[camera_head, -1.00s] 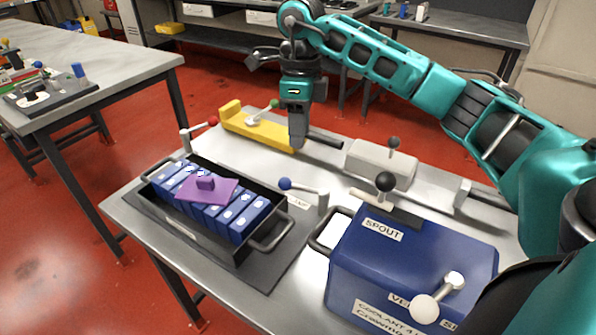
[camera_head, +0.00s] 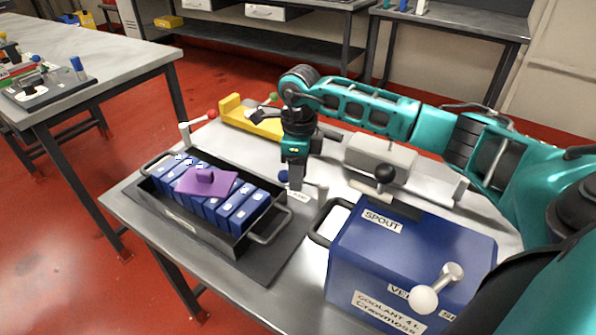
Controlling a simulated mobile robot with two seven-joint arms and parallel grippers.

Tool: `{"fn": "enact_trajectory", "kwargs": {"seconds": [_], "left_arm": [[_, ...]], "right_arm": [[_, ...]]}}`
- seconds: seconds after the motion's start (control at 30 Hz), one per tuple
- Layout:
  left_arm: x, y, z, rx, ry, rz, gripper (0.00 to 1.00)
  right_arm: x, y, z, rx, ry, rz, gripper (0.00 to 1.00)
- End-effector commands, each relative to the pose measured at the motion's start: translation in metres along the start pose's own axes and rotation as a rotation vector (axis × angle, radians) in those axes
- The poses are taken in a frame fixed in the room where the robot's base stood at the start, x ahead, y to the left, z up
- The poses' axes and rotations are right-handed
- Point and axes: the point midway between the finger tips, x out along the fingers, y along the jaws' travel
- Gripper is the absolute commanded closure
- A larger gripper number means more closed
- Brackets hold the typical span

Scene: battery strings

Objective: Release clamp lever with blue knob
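The clamp lever with the blue knob (camera_head: 283,176) stands on the table just right of the black battery tray (camera_head: 226,243). Its post (camera_head: 322,192) shows to the right of my gripper, and part of the lever is hidden behind the fingers. My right gripper (camera_head: 296,188) points down at the lever, close beside the blue knob. Its fingers overlap the lever in the picture; I cannot tell if they touch it or how far apart they are. Blue battery cells (camera_head: 240,207) and a purple plate (camera_head: 207,181) sit in the tray. My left gripper is not in view.
A red-knob lever (camera_head: 211,114) stands behind the tray, near a yellow block (camera_head: 240,116) with a green-knob lever. A grey block (camera_head: 381,160) and a large blue coolant box (camera_head: 415,259) stand to the right. Another table (camera_head: 110,66) is at left.

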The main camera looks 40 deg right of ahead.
Motion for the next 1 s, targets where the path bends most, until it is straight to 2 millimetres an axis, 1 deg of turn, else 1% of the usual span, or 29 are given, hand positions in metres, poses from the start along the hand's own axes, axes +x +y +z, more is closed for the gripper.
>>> {"fn": "enact_trajectory", "kwargs": {"seconds": [0.07, 0.47, 1.0], "left_arm": [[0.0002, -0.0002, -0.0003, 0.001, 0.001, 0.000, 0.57], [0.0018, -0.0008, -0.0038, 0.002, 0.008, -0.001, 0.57], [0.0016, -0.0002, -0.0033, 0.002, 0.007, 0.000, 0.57]], "right_arm": [[-0.0001, 0.0001, 0.0001, 0.000, 0.000, 0.000, 0.63], [-0.0005, 0.0001, 0.0003, 0.000, 0.000, 0.000, 1.00], [-0.0008, 0.0001, 0.0005, 0.000, -0.001, 0.000, 1.00]]}}
